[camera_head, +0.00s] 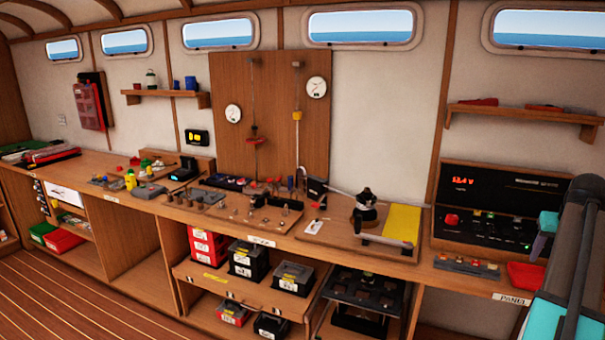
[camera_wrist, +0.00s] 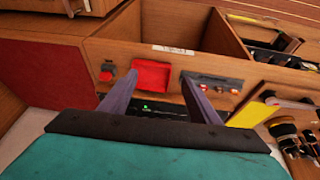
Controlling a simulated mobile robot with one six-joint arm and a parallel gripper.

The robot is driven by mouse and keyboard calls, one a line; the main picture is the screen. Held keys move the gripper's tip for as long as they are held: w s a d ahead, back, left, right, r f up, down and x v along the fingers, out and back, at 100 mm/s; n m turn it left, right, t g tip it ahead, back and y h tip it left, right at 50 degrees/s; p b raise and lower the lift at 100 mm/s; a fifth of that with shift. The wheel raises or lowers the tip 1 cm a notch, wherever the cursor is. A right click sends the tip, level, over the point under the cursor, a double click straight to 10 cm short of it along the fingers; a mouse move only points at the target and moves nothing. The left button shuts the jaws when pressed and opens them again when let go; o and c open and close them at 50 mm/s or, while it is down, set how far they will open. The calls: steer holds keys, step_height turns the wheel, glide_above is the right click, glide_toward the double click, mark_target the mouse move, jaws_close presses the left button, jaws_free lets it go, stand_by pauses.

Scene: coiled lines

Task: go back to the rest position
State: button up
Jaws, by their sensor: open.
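My gripper (camera_head: 542,238) is at the right edge of the head view, in front of the panel end of the bench. In the wrist view its two purple-grey fingers (camera_wrist: 158,88) stand wide apart with nothing between them that they touch. The gripper is open and empty. Beyond the fingertips lies a red tray (camera_wrist: 151,74) on the bench, which also shows in the head view (camera_head: 526,277). The gripper looks apart from the bench, but the exact gap cannot be told.
A black control panel (camera_head: 490,215) with lit readouts stands behind the gripper. A small strip of parts (camera_head: 466,264) lies left of the red tray. A yellow plate (camera_head: 402,224) and a winch (camera_head: 366,210) are further left. A shelf (camera_head: 525,115) is above the panel.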

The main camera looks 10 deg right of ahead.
steer(key=w+a+f+n+g+y, duration=0.1)
steer(key=w+a+f+n, duration=0.1)
steer(key=w+a+f, duration=0.65)
steer(key=w+a+f+n+y, duration=0.15)
steer(key=w+a+f, duration=0.35)
steer(key=a+f, duration=0.5)
steer(key=a+f+n+g+y, duration=0.2)
steer(key=a+f+n+g, duration=0.1)
steer(key=a+f, duration=1.75)
steer(key=s+a+f+n+g, duration=0.1)
steer(key=s+a+f+g, duration=0.1)
steer(key=s+a+f, duration=0.55)
steer(key=s+a+f+n+g, duration=0.1)
steer(key=s+a+f, duration=0.4)
steer(key=a+f, duration=0.55)
steer(key=s+a+f+g, duration=0.1)
steer(key=s+a, duration=0.3)
steer(key=s, duration=0.6)
steer(key=s+a+f+h, duration=0.1)
steer(key=s+a+f, duration=0.2)
steer(key=s, duration=0.6)
steer(key=shift+s+a+f+m+g, duration=0.35)
steer(key=shift+s+a+f+g, duration=0.05)
steer(key=shift+a, duration=0.15)
